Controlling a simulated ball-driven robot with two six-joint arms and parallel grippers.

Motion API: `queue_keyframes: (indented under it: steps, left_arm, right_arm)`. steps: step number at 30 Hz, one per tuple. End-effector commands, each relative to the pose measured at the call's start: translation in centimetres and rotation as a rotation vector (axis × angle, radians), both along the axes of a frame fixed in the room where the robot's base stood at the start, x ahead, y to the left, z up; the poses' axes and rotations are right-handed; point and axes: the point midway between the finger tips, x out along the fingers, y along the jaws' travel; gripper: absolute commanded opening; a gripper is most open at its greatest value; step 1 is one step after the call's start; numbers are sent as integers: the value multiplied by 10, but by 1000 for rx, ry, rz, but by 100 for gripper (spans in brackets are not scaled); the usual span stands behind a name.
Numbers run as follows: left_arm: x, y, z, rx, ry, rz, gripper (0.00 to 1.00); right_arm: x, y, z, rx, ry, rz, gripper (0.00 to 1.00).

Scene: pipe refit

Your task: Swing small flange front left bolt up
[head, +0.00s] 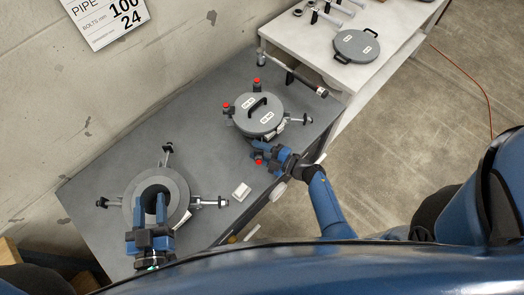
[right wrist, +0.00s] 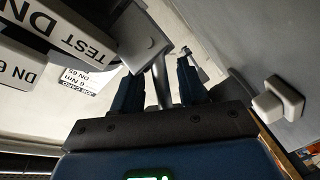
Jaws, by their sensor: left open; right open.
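A flange with a grey handled lid (head: 260,115) stands at the right of the grey bench; I take it as the small flange. Red-tipped bolts (head: 257,82) show at its far and left sides, and another bolt (head: 300,120) lies outward at its right. My right gripper (head: 258,148) is open at its near edge, beside a red tip (head: 258,161). In the right wrist view a grey metal rod (right wrist: 161,82) shows between the open fingers; contact cannot be told. My left gripper (head: 151,208) is open over the uncovered flange (head: 178,187) at left.
Bolts (head: 167,152) stick outward around the left flange. A small white block (head: 241,191) lies between the flanges, near the front edge. A white bench (head: 310,45) behind holds a second lid (head: 356,45) and loose bolts. A wall stands at left.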

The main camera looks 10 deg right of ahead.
Motion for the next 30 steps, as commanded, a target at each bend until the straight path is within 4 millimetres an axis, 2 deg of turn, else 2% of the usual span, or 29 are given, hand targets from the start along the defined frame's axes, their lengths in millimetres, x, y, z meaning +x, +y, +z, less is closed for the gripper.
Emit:
queue_keyframes:
  steps: [8,21,30]
  left_arm:
    - [0,0,-1,0,0,0,43]
    - [0,0,-8,0,0,0,43]
    - [0,0,-11,0,0,0,43]
  right_arm:
    - [-13,-16,1,1,0,-4,42]
    - [-53,-67,7,0,0,-6,42]
    - [-66,-82,9,0,0,-1,42]
